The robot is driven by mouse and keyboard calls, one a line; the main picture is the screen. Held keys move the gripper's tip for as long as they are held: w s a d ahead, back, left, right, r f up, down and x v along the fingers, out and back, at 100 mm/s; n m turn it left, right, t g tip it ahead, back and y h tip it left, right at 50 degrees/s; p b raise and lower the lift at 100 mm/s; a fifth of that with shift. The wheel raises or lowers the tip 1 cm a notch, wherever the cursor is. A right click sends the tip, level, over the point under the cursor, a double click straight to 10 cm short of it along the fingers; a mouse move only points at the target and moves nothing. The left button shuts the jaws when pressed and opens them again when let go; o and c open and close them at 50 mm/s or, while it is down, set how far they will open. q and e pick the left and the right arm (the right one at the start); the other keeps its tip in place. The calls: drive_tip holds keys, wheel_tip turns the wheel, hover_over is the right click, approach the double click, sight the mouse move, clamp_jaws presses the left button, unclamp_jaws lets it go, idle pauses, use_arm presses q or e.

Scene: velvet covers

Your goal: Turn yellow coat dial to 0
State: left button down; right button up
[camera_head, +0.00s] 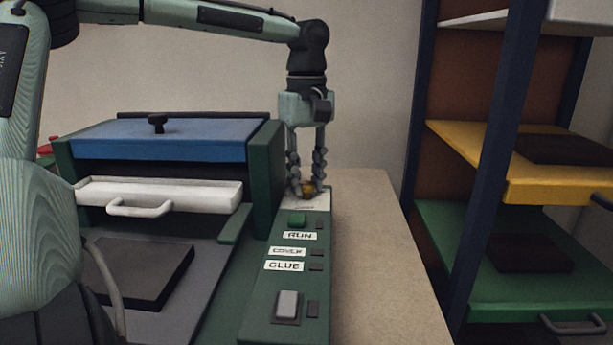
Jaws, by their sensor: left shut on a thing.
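The yellow dial (307,190) sits at the far end of the green control panel (262,306), on a white plate (313,203) whose markings are too small to read. My left gripper (306,188) points straight down over it, with its fingers shut on the dial from both sides. The fingers hide part of the dial, and which number it points to cannot be told. My right gripper is not in view.
Nearer on the panel are a green RUN button (297,220), COVER and GLUE labels, and a grey switch (288,304). A machine with a blue lid (190,139) and a white drawer (160,195) stands left. A shelf rack with yellow (470,150) and green boards stands right.

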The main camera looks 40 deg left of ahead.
sight(306, 183)
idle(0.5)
use_arm(q)
drive_tip(key=c, duration=1.2)
unclamp_jaws()
drive_tip(key=shift+r, duration=0.15)
wheel_tip(306, 183, up, 12)
drive_tip(key=shift+s+f, duration=0.1)
drive_tip(key=shift+f, duration=0.1)
